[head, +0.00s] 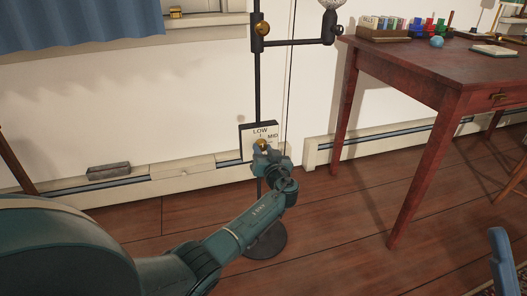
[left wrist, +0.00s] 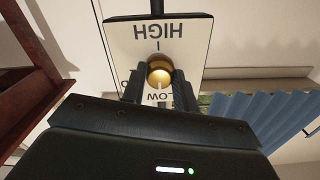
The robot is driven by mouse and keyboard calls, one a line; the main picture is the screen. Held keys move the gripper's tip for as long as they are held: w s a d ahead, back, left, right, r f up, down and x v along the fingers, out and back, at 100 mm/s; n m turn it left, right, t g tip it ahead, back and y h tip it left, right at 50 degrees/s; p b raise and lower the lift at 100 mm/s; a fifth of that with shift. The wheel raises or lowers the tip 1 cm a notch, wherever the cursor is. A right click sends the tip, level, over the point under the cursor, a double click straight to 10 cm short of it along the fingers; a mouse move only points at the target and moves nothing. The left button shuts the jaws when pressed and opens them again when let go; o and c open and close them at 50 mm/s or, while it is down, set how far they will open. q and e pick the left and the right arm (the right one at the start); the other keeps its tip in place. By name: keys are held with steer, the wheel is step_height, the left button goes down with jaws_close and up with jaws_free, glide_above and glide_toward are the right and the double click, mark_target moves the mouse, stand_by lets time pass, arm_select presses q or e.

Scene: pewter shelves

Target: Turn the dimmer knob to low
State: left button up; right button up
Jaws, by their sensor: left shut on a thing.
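The dimmer knob (left wrist: 160,72) is a round gold knob on a white dial panel (head: 250,138) with a dark frame, mounted on the dark lamp pole. LOW and MID are readable on the panel in the head view. In the left wrist view the panel (left wrist: 187,42) appears upside down, with HIGH at the top and LOW partly covered at the bottom. A pale line on the knob's face points down toward LOW in that view. My left gripper (head: 262,148) is shut on the knob, a finger on each side. My right gripper is not in view.
The lamp pole rises from a round dark base (head: 267,242) on the wood floor. A reddish wooden table (head: 440,75) with small items stands at the right. A low baseboard heater (head: 190,171) runs along the wall. A blue curtain (head: 80,22) hangs upper left.

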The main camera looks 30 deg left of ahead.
arm_select(q)
steer(key=shift+d+f, duration=0.1)
stand_by(0.4)
steer(key=o, duration=1)
steer(key=shift+c, duration=0.2)
steer(key=shift+s, duration=0.1)
